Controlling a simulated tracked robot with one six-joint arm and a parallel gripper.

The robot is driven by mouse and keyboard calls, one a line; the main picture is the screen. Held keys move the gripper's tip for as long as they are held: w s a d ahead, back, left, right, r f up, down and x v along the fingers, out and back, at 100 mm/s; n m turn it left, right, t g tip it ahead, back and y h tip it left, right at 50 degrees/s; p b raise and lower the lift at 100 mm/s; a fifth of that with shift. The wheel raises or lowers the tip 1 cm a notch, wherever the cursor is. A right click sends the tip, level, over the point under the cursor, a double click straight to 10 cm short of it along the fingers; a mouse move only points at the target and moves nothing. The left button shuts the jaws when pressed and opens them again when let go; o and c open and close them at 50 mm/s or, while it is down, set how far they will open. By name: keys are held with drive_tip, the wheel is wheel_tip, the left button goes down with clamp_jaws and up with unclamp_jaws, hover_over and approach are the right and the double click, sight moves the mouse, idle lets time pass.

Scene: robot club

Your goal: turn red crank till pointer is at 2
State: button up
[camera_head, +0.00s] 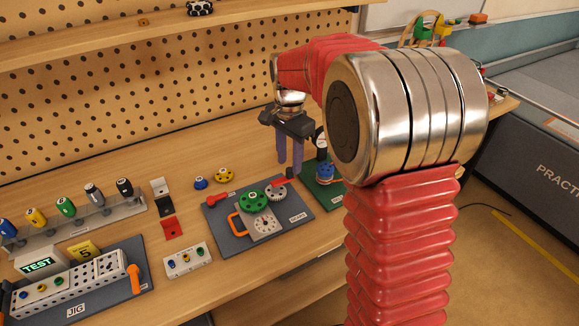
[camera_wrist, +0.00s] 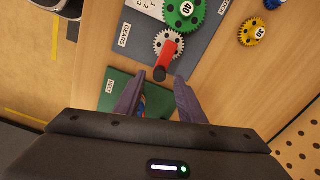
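The red crank (camera_head: 280,182) sits on the grey gear (camera_head: 275,192) on the dark gears board (camera_head: 214,228). In the wrist view the crank (camera_wrist: 170,52) ends in a dark round knob (camera_wrist: 160,74). My gripper (camera_head: 289,169) points down over the crank's end. In the wrist view my gripper (camera_wrist: 159,79) is open, a finger on each side of the knob's line; I cannot tell whether either touches it. The green gear (camera_head: 253,201) meshes beside the grey one. The pale dial plate (camera_head: 266,227) is in view, but its pointer reading is too small to tell.
An orange handle (camera_head: 235,226) and another red part (camera_head: 217,198) are on the board's left. A green belt board (camera_head: 322,195) stands right of it. Loose yellow (camera_head: 224,175) and blue (camera_head: 200,183) gears lie behind. A white block (camera_head: 187,261) lies left.

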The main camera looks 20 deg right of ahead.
sight(280, 182)
drive_tip(key=shift+f, duration=1.5)
clamp_jaws()
